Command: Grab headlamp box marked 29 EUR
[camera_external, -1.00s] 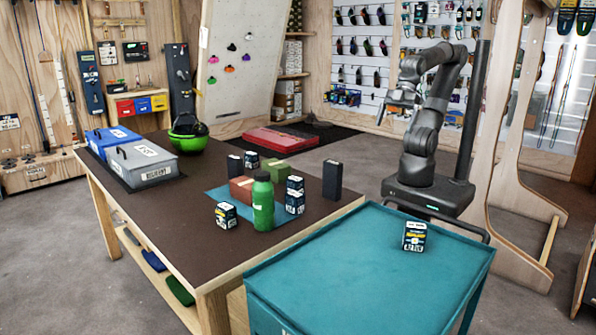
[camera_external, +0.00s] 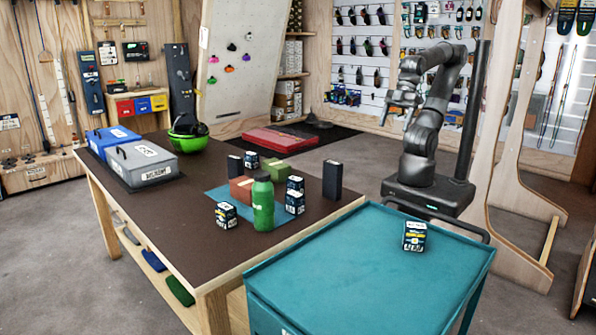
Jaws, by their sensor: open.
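Several small dark headlamp boxes with white labels are in view; their prices are too small to read. One box (camera_external: 226,215) stands at the front of the brown table. Two stand close together right of the green bottle, one box (camera_external: 295,185) behind the other box (camera_external: 294,203). Another box (camera_external: 251,160) is farther back. One box (camera_external: 414,236) stands alone on the teal cart. I cannot tell which is marked 29 EUR. My gripper (camera_external: 388,115) is open and empty, raised in the air beyond the table's right end, apart from every box.
A green bottle (camera_external: 263,205), a reddish block (camera_external: 241,189), a green block (camera_external: 274,170) and two dark upright blocks (camera_external: 332,180) crowd around the boxes. The teal cart (camera_external: 350,285) is otherwise clear. Grey (camera_external: 145,164) and blue cases and a green helmet (camera_external: 188,134) occupy the table's far end.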

